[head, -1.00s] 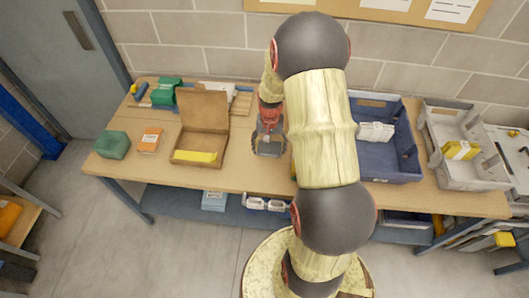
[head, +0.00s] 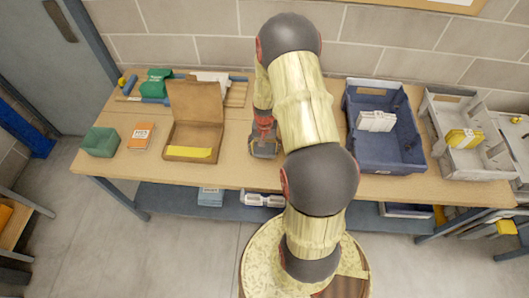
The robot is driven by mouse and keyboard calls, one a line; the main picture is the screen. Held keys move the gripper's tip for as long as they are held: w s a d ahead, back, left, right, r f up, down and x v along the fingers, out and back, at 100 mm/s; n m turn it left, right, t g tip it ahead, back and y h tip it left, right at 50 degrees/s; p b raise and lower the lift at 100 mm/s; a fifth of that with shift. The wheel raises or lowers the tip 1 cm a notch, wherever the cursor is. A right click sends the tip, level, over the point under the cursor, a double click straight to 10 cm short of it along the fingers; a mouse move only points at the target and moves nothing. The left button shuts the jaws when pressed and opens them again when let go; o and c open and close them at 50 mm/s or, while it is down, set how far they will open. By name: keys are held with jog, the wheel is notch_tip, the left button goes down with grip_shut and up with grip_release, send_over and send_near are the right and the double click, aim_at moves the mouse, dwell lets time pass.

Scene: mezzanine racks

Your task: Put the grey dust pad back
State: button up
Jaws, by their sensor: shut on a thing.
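My gripper (head: 264,146) is low over the middle of the workbench, right of the open cardboard box (head: 194,137). It points down and is shut on a small grey thing, which I take to be the grey dust pad; the fingers cover most of it and its outline is hard to make out. I cannot tell whether it touches the bench top. The open cardboard box has its lid up and a yellow strip (head: 188,152) along its front.
The blue crate (head: 385,158) with white packs stands right of my arm, then a grey crate (head: 455,164) with a yellow pack. An orange box (head: 140,136) and a green block (head: 101,142) lie left. My arm hides bench beside the blue crate.

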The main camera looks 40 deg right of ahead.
jog(key=shift+f, duration=1)
jog(key=shift+f, duration=0.2)
jog(key=o, duration=1.2)
jog(key=shift+r, duration=0.1)
